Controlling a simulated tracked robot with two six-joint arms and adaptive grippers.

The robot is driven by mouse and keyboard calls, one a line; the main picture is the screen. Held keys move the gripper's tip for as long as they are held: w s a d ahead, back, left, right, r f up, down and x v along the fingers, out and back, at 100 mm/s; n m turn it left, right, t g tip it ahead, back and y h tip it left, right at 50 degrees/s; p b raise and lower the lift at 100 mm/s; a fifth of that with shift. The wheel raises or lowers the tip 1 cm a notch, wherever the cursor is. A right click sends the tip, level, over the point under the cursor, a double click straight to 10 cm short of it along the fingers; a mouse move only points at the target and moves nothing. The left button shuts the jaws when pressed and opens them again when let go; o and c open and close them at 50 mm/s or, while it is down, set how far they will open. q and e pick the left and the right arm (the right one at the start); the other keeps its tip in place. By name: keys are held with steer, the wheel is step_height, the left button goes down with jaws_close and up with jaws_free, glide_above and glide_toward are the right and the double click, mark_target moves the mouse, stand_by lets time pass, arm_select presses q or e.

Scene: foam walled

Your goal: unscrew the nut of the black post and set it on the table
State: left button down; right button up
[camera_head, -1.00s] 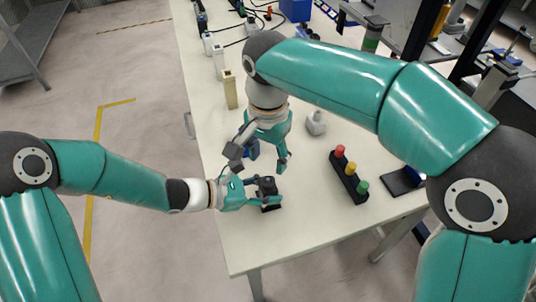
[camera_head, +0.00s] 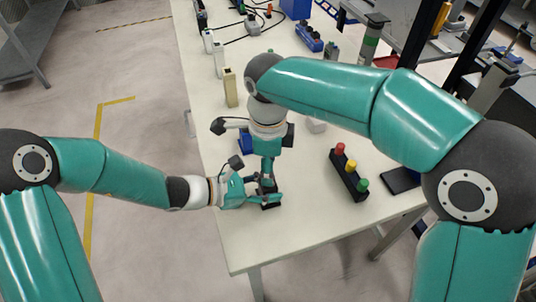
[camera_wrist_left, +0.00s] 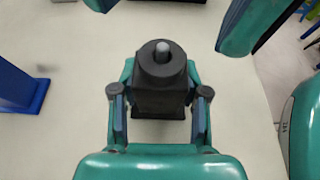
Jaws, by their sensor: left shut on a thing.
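The black post (camera_wrist_left: 158,98) is a dark square block with a round dark top, the nut (camera_wrist_left: 162,66), and a grey stud tip showing through its middle. In the head view the post's base (camera_head: 271,206) stands on the table (camera_head: 300,235) near the front left edge. My left gripper (camera_head: 258,192) is shut on the post's block from the left, one finger on each side. My right gripper (camera_head: 267,180) comes down from above, close over the post. Its two fingers show apart at the top of the wrist view, clear of the nut.
A black box with red, yellow and green buttons (camera_head: 349,175) stands to the right. A blue block (camera_head: 247,146) and a beige upright block (camera_head: 230,88) stand behind the grippers. The table front is clear.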

mark_target(268, 188)
steer(key=shift+f, duration=2.1)
